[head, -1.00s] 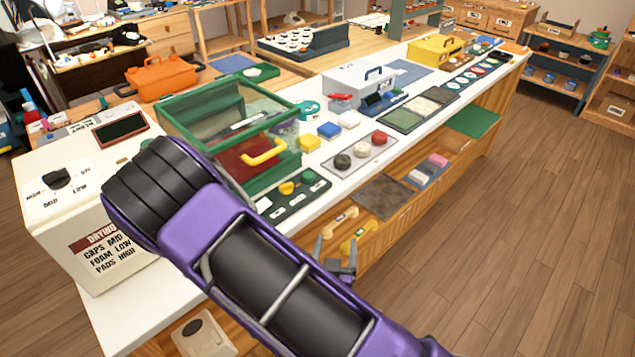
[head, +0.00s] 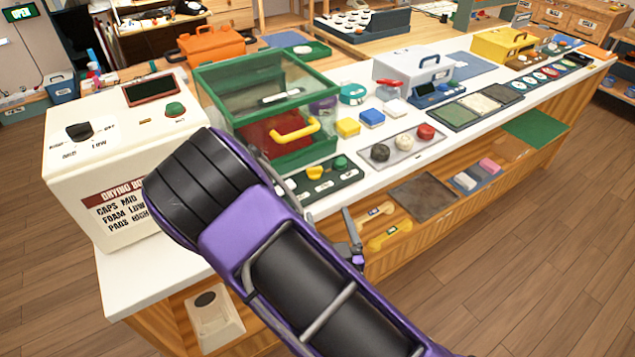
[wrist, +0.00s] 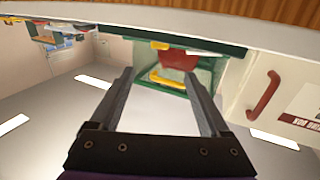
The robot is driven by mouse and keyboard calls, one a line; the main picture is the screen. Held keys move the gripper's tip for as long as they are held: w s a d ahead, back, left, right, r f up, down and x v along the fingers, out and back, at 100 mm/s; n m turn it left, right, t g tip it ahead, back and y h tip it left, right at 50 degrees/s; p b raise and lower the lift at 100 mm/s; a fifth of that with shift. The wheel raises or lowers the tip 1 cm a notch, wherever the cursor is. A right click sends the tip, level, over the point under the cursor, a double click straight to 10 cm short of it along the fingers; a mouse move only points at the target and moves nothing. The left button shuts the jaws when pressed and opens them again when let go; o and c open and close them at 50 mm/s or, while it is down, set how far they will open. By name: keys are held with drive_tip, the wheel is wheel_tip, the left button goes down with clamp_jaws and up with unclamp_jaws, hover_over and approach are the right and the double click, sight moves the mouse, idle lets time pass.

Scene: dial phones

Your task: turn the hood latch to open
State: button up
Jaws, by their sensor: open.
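The hood (head: 250,80) is a green-framed clear case on the white counter, with a red panel (head: 262,139) at its lower front. A yellow bar handle (head: 296,130) crosses that front. I cannot make out a separate latch for certain. The wrist view is upside down and shows the hood's green frame (wrist: 236,70), red panel and yellow handle (wrist: 168,82) ahead, beyond my fingertips. My gripper (wrist: 158,75) is open and empty, apart from the handle. In the head view its grey fingers (head: 351,232) show in front of the counter. My purple arm hides part of the hood's lower left.
A white drying box (head: 110,150) with knobs stands left of the hood; its red handle (wrist: 266,97) shows in the wrist view. A black tray (head: 325,178) with yellow and green knobs lies before the hood. Shelves sit below the counter; the floor at right is clear.

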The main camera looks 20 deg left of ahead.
sight(316, 170)
drive_tip(key=x, duration=1.4)
drive_tip(key=shift+d+r, duration=0.1)
clamp_jaws()
drive_tip(key=shift+w+d+n+g+y+b, duration=0.15)
drive_tip(key=shift+n+g+y+b, duration=0.25)
drive_tip(key=shift+y, duration=0.2)
drive_tip(key=shift+w+d+n+g+y+b, duration=0.15)
drive_tip(key=shift+n+g+y, duration=0.15)
drive_tip(key=shift+n+y, duration=0.25)
drive_tip(key=shift+n+g+y+b, duration=0.65)
drive_tip(key=shift+n+g+y, duration=0.15)
drive_tip(key=shift+y, duration=0.25)
drive_tip(key=shift+n+g+y, duration=0.45)
drive_tip(key=shift+g+y, duration=0.05)
drive_tip(key=shift+g, duration=0.1)
